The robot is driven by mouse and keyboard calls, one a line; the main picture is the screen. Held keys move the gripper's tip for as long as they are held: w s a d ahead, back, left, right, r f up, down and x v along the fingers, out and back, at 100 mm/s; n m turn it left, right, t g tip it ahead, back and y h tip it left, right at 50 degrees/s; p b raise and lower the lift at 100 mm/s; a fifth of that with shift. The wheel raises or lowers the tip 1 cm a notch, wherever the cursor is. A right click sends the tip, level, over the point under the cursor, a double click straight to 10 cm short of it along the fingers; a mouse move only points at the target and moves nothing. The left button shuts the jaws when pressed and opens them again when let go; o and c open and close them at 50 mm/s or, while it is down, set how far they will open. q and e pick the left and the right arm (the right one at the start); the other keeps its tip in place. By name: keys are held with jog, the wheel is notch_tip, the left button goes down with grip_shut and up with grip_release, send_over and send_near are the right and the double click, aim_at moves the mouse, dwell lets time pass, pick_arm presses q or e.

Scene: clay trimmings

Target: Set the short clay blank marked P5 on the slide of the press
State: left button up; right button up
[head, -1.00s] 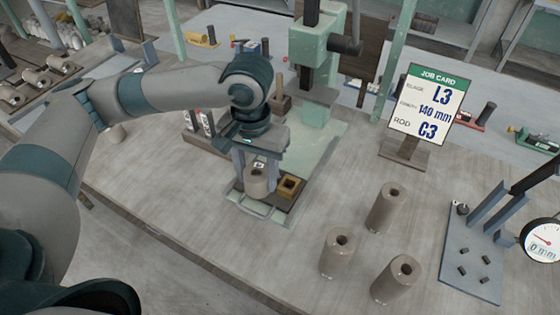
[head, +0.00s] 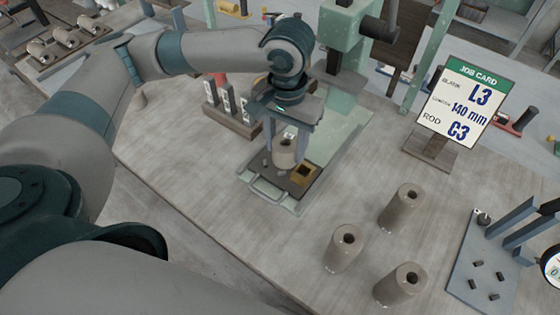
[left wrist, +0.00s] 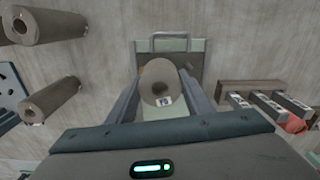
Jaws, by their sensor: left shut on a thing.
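My left gripper (head: 287,146) points down over the press slide and is shut on a short grey clay blank (head: 284,158). In the left wrist view the blank (left wrist: 158,80) sits upright between the two fingers, its round bore facing the camera. The press slide (head: 262,180) is a dark plate with a front handle on a pale green base. The blank is over the slide, behind and left of a brass square socket (head: 303,174). I cannot tell whether it touches the plate. My right gripper is not in view.
Several clay cylinders (head: 400,208) stand right of the press. A job card (head: 460,100) reads L3, 140 mm, C3. A rack of labelled bars (head: 230,115) stands left of the press. A gauge stand (head: 480,270) is at far right.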

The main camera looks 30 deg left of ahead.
pick_arm(q)
jog(key=m, duration=0.3)
jog(key=d+m, duration=0.1)
jog(key=m, duration=0.4)
jog(key=shift+w+d+r+m, duration=0.1)
jog(key=shift+w+d+m, duration=0.15)
jog(key=shift+d+m, duration=0.05)
jog(key=m, duration=0.3)
jog(key=d+m, duration=0.1)
jog(key=m, duration=0.2)
jog(key=shift+w+p, duration=0.15)
jog(key=shift+p, duration=0.15)
jog(key=d+m, duration=0.1)
jog(key=m, duration=0.7)
jog(key=d+m, duration=0.2)
jog(key=m, duration=0.6)
jog(key=w+d+m, duration=0.1)
jog(key=m, duration=0.7)
jog(key=shift+d+r+p, duration=0.3)
jog(key=shift+r+p, duration=0.05)
jog(key=shift+p, duration=0.05)
jog(key=shift+a, duration=0.1)
